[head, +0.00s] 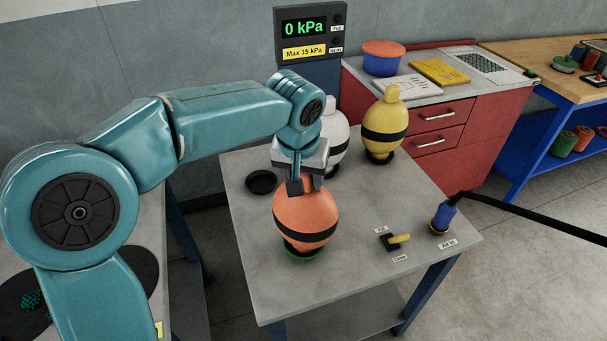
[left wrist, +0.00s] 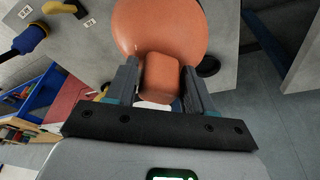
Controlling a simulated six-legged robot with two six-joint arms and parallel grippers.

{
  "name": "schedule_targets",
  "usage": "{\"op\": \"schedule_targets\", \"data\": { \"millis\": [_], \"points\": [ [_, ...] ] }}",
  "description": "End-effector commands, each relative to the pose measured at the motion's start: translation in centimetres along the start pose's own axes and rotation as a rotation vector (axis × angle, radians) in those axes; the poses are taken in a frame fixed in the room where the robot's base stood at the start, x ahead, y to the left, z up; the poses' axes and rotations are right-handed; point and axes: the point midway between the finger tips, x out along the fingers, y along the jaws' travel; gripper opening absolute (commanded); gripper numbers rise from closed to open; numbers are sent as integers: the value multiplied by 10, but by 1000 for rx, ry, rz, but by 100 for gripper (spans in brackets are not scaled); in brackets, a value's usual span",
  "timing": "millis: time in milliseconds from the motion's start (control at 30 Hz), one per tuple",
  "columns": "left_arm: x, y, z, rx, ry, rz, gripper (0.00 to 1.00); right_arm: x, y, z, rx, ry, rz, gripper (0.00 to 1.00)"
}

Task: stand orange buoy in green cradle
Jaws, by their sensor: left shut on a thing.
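The orange buoy (head: 306,213) with a black band is upright at the front of the grey table. Its lower end is at the green cradle (head: 304,252), of which only the front rim shows; I cannot tell whether it fully rests there. My left gripper (head: 305,185) points down and is shut on the buoy's top. In the left wrist view the two fingers (left wrist: 162,85) clasp the block-like neck of the orange buoy (left wrist: 160,30). The green cradle is hidden in that view. My right gripper is not in view.
A white buoy (head: 334,135) and a yellow buoy (head: 385,125) stand behind. An empty black cradle (head: 261,182) is at the left. A yellow-handled valve (head: 396,240) and a blue hose fitting (head: 443,215) are at the right. A gauge reads 0 kPa (head: 304,27).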

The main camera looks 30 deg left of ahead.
Motion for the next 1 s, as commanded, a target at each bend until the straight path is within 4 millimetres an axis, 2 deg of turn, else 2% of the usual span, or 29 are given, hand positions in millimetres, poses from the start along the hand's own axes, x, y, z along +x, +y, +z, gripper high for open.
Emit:
{"op": "schedule_targets", "data": {
  "millis": [67, 100, 200, 467, 567, 667, 1000],
  "points": [
    [1, 0, 0, -1, 3, 1, 0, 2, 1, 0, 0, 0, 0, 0],
    [1, 0, 0, -1, 3, 1, 56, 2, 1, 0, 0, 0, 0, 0],
    [1, 0, 0, -1, 3, 1, 82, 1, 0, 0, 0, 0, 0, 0],
    [2, 0, 1, 1, -2, -1, 82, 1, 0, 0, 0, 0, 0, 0],
    [-4, 0, 0, 0, 1, 0, 82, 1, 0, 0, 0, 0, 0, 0],
    [-20, 0, 0, 0, 4, 2, 82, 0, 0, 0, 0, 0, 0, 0],
    [-110, 0, 0, 0, 6, 3, 82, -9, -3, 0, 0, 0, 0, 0]
  ]
}}
